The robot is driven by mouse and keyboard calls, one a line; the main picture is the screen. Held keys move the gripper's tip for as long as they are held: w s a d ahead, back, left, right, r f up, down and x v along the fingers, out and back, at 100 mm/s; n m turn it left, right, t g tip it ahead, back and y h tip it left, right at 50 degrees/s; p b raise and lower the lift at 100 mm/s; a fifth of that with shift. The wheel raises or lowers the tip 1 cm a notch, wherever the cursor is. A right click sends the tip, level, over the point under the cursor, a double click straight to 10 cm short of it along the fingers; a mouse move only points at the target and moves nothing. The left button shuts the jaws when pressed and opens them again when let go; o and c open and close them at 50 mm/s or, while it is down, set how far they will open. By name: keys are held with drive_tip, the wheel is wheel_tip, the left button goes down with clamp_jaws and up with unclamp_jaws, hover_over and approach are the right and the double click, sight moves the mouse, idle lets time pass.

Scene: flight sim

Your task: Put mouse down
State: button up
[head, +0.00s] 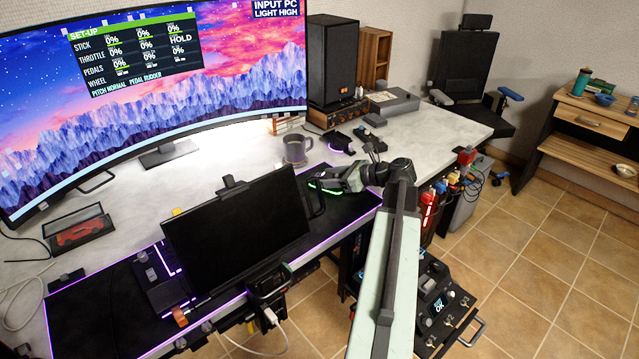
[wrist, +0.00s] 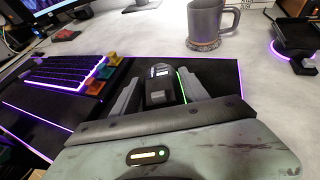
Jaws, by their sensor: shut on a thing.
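The mouse (wrist: 163,88) is dark, with a small lit display and a green light strip. It sits between the two grey fingers of my gripper (wrist: 165,92) in the wrist view, and the gripper is shut on it. In the head view my gripper (head: 338,182) is over the right end of the black desk mat (head: 345,208), with a green glow at its tip. The mouse is mostly hidden there by the gripper. I cannot tell whether the mouse touches the mat.
A grey mug (head: 295,149) stands on a coaster just beyond the mat. A dark tilted screen (head: 236,232) stands left of my gripper. A keyboard (wrist: 62,76) with purple light lies left in the wrist view. The bare desk right of the mug (head: 432,120) has free room.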

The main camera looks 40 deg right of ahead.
drive_tip(key=shift+w+d, duration=0.2)
drive_tip(key=shift+w, duration=0.3)
wheel_tip(320, 180, down, 4)
drive_tip(key=b, duration=0.4)
drive_tip(key=shift+w+r, duration=0.1)
drive_tip(key=shift+w, duration=0.05)
drive_tip(key=shift+r, duration=0.15)
drive_tip(key=o, duration=1.6)
